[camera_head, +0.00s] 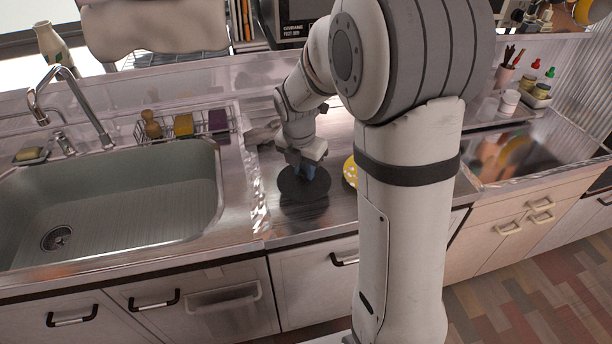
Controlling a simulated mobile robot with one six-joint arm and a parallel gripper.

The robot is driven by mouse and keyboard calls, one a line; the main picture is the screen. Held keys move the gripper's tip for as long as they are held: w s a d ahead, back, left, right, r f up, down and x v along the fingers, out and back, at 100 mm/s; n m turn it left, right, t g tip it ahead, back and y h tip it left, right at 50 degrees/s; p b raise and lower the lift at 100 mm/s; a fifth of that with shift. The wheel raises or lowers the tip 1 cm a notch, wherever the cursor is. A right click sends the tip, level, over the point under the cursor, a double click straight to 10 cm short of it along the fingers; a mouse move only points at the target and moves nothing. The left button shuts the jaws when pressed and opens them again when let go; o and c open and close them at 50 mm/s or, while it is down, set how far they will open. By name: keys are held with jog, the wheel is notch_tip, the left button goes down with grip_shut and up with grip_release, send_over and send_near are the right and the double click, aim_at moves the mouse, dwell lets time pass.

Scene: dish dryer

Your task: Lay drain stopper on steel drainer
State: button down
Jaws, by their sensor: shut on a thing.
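A flat black disc, which looks like the drain stopper (296,192), is at my gripper (308,172), over the steel drainer surface (335,212) to the right of the sink. My gripper points down with its blue fingertips shut on the disc's upper middle. The grip itself is small and partly covered by the wrist. A dark patch shows on the steel just below the disc. I cannot tell whether the disc touches the steel or hangs slightly above it.
The sink (120,205) with its round drain (56,238) lies left. A wire rack (185,126) with sponges and a brush stands behind it. A yellow spotted item (350,172) sits close right of the disc, partly hidden by my arm. Jars (509,101) stand at the back right.

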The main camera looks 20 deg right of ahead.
aim_at(303, 173)
notch_tip(303, 173, down, 3)
jog(key=shift+f, duration=0.15)
jog(key=c, duration=1.2)
grip_release()
jog(key=shift+c, duration=0.2)
